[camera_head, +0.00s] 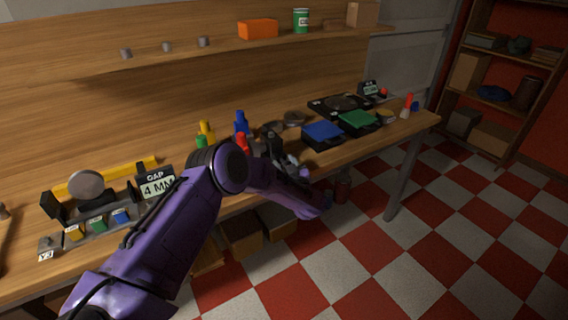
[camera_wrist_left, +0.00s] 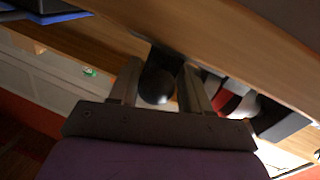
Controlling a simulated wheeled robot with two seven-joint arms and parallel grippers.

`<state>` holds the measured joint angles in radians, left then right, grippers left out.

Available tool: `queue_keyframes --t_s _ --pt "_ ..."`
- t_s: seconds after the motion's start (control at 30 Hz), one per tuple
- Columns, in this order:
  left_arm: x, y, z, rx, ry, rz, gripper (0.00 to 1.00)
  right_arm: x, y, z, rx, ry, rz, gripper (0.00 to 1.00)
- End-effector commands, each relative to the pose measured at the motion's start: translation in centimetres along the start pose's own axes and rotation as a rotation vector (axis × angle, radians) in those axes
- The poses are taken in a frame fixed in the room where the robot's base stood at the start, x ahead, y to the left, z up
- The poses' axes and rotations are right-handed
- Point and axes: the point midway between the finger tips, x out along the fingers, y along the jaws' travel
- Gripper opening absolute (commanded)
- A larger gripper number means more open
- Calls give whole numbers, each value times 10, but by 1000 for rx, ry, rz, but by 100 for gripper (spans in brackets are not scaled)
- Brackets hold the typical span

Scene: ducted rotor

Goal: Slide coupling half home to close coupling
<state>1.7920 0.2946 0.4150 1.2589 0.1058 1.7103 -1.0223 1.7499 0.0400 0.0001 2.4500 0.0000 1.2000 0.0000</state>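My left arm reaches in from the left, and its gripper (camera_head: 290,178) is low at the bench's front edge, partly hidden by its own wrist. In the left wrist view the two fingers of my left gripper (camera_wrist_left: 158,80) stand on either side of a dark round knob (camera_wrist_left: 156,84). The knob nearly fills the gap; I cannot tell whether both fingers press on it. A pale round part beside a red one (camera_wrist_left: 240,104) is just right of the fingers. In the head view, dark upright parts (camera_head: 273,142) stand behind the gripper; the coupling halves are not clear. My right gripper is out of view.
A rig with a grey disc (camera_head: 86,184) and a "GAP 4 MM" sign (camera_head: 157,187) stand at left. Blue (camera_head: 322,131) and green (camera_head: 358,119) pads lie right of the gripper. Coloured bottles (camera_head: 241,124) stand behind it. The checkered floor is clear at right.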

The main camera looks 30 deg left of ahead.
Motion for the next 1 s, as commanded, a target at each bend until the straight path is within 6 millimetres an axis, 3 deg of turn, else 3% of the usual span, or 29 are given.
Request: queue_keyframes --t_s 0.2,0.4,1.0 --pt "-52 1 2 2 0 4 47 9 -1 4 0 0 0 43" --pt "-86 -1 1 2 1 1 47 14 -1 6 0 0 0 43" --pt "-93 -1 0 -14 0 -1 47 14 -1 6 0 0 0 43"
